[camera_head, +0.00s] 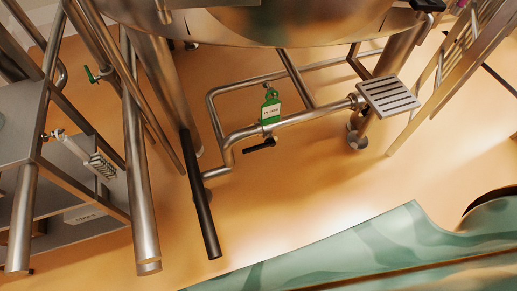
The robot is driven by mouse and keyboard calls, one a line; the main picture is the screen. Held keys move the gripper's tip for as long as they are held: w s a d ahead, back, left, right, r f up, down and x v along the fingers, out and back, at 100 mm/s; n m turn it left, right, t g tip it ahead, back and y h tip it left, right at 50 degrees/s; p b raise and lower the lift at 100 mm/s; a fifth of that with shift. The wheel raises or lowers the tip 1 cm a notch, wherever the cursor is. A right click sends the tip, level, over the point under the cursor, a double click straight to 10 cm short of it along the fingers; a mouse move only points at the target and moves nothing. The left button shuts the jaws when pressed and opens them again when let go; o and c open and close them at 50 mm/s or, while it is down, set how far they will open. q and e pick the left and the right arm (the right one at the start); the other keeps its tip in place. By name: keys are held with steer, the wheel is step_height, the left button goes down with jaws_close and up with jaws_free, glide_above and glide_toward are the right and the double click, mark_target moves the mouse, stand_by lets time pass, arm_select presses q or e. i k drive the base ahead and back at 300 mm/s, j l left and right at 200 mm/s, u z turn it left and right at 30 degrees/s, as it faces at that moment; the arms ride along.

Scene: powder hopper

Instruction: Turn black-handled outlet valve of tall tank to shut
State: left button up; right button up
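The rounded steel underside of a large tank (270,25) fills the top of the head view; its upper part is out of frame, so I cannot tell its height. A bent steel pipe (300,118) runs below it. A small valve with a black handle (260,145) sits on this pipe, just under a green tag (270,108) with a white label. The handle points down to the left, slanting from the pipe, and nothing touches it. I cannot tell from this angle whether the valve is open or shut. Neither of my grippers is in view.
A slatted metal step (388,96) stands right of the pipe. Steel legs and a long black bar (202,200) stand left of the valve. A grey metal frame (75,180) and a green-handled valve (91,74) are farther left. Orange floor (310,210) is open in front.

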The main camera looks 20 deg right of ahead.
mark_target(271, 143)
steer(key=i+j+z, duration=0.1)
steer(key=j+z, duration=0.25)
steer(key=j, duration=0.35)
steer(key=j+z, duration=0.4)
steer(key=j, duration=0.25)
steer(key=j+z, duration=0.35)
steer(key=j, duration=0.35)
steer(key=k, duration=0.05)
